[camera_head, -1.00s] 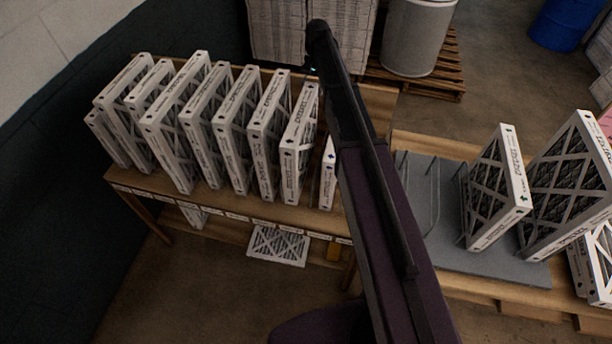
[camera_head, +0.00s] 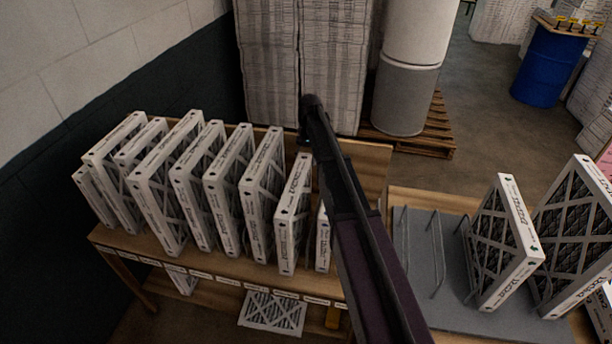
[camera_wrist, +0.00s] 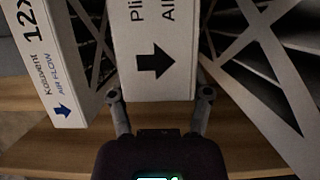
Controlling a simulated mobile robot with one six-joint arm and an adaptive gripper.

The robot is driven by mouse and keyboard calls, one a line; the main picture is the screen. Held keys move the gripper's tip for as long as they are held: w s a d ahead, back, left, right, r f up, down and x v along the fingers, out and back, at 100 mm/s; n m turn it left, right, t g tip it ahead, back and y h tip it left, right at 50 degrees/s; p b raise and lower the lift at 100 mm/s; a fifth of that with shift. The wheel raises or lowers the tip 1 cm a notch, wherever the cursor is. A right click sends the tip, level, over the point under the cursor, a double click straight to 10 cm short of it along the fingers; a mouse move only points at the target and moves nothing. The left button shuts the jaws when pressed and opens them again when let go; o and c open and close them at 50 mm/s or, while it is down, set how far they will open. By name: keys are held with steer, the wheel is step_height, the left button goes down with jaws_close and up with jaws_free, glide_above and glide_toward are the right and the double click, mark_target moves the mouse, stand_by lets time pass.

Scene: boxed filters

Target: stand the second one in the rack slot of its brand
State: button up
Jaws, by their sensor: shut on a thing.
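My gripper (camera_wrist: 160,108) is shut on a white-framed boxed filter (camera_wrist: 152,45) with a black arrow and partly cut-off print. The held filter stands between my fingers over a wooden surface in the wrist view. My arm hides the gripper in the head view, so I cannot tell there which filter it holds. In the wrist view, a filter with a blue arrow (camera_wrist: 45,70) is close on the left, and a dark pleated filter (camera_wrist: 265,75) is on the right. In the head view, a row of filters (camera_head: 228,190) stands on a wooden bench (camera_head: 135,245) with labels along its front edge.
A grey board (camera_head: 412,230) with wire hoops on the right table carries upright filters (camera_head: 500,245). Another filter (camera_head: 272,312) lies under the bench. A pallet (camera_head: 440,125) with a grey drum (camera_head: 405,90) and a blue barrel (camera_head: 545,65) stand behind.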

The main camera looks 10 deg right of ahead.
steer(key=shift+f, duration=0.25)
steer(key=shift+f+b, duration=1.9)
steer(key=shift+b, duration=0.1)
steer(key=o, duration=1.3)
steer(key=shift+r, duration=0.25)
steer(key=p+v, duration=1.1)
steer(key=shift+r, duration=0.3)
steer(key=shift+w+d, duration=0.1)
steer(key=shift+w, duration=0.05)
